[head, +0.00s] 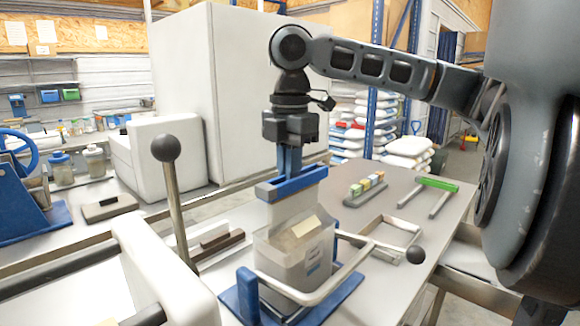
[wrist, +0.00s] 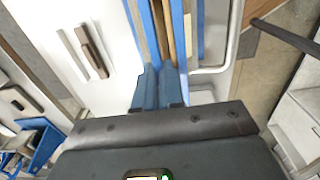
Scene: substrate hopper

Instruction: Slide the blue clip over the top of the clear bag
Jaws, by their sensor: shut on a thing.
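The blue clip (head: 291,184) is a long bar held level by my gripper (head: 290,170), whose blue fingers are shut on its middle from above. The clear bag (head: 297,215) stands upright below it, with its top edge at the underside of the clip. I cannot tell how far the bag's edge sits inside the clip. The bag's lower part is in a clear bin (head: 285,262) on a blue base. In the wrist view, the clip (wrist: 147,30) runs away from the fingertips (wrist: 160,75) as blue strips with a brown band between.
A pale bar frame (head: 345,277) loops around the bin. A black-knobbed lever (head: 171,190) stands at left. A white cabinet (head: 235,90) stands behind.

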